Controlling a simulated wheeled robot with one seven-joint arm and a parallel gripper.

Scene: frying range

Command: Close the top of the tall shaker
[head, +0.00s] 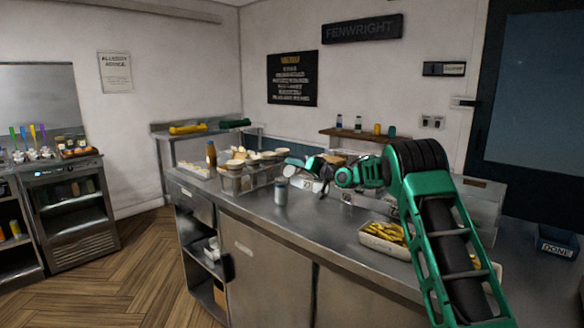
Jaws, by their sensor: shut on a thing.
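A whitish cylinder with a blue-grey band (281,191), seemingly the tall shaker, stands upright near the left part of the steel counter. Its top is too small to make out as open or closed. My gripper (303,172) is at the end of my green and black arm, just right of the cylinder and slightly above its top in the picture. It is shut on a small pale thing, mostly hidden by the wrist, whose shape I cannot tell. I cannot tell whether the gripper touches the cylinder.
A clear bin of pale cups (238,181) and a brown bottle (211,154) stand to the left. A tray of yellow fries (384,236) lies to the right. A wall shelf (356,135) holds several small bottles. The counter's front middle (310,222) is clear.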

